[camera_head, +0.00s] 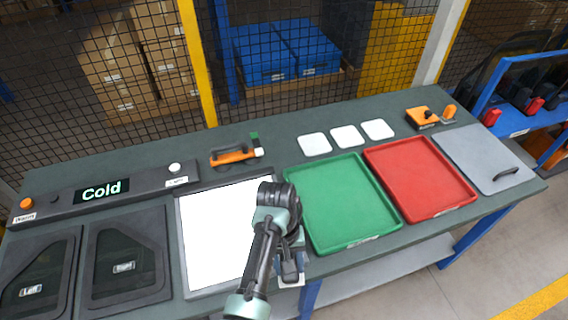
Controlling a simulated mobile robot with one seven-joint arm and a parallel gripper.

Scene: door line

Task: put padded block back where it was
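I cannot make out a padded block anywhere in the head view. My arm reaches up from the bottom edge, over the right side of a bright white panel (215,235). My gripper (290,272) hangs near the table's front edge, left of the green tray. The arm and the gripper body hide the fingertips, so I cannot tell whether it is open or holds something. A green tray (340,205) and a red tray (420,178) lie side by side and look empty. Three white square pads (345,136) lie in a row behind them.
Two dark windowed panels (125,265) are at the left, below a control strip with a "Cold" display (101,191). An orange-handled tool (233,156) lies behind the white panel. A grey handled lid (485,158) and an orange device (428,117) are at the right. Mesh fencing stands behind.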

